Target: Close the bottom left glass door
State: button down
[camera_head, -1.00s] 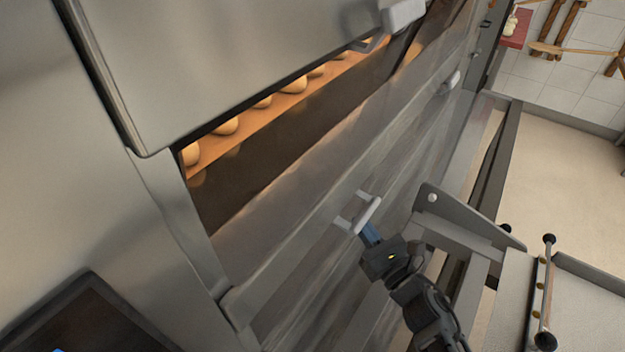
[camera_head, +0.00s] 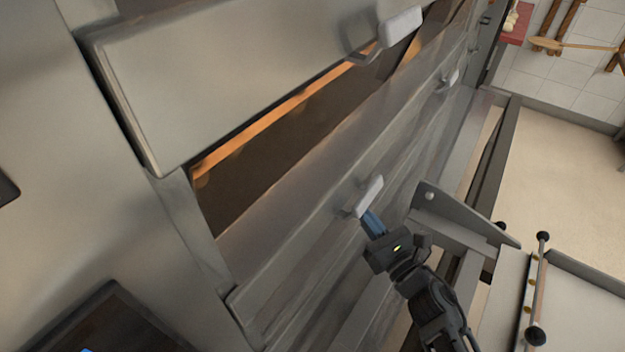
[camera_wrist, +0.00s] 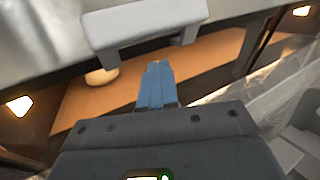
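A bank of steel deck-oven doors fills the left and middle of the head view. The lower door (camera_head: 290,250) carries a pale bar handle (camera_head: 369,195). My gripper (camera_head: 372,222) is just below that handle, its blue fingers close to it; I cannot tell whether they touch. A pale handle also shows in the wrist view (camera_wrist: 145,22), above and ahead of the fingertips (camera_wrist: 156,68). The fingers are together with nothing visible between them. Beyond them is a lit oven chamber (camera_wrist: 215,55) with a bread roll (camera_wrist: 101,76). I cannot tell how far the lower door is open.
The upper door (camera_head: 250,75) with its handle (camera_head: 400,27) stands above a gap with an orange glow. Another handle (camera_head: 449,78) is farther right.

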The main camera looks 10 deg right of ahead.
jog(key=f+b+v, duration=0.1)
jog(key=v, duration=0.5)
jog(key=shift+b, duration=0.35)
jog(key=shift+s+d, duration=0.1)
dwell(0.8)
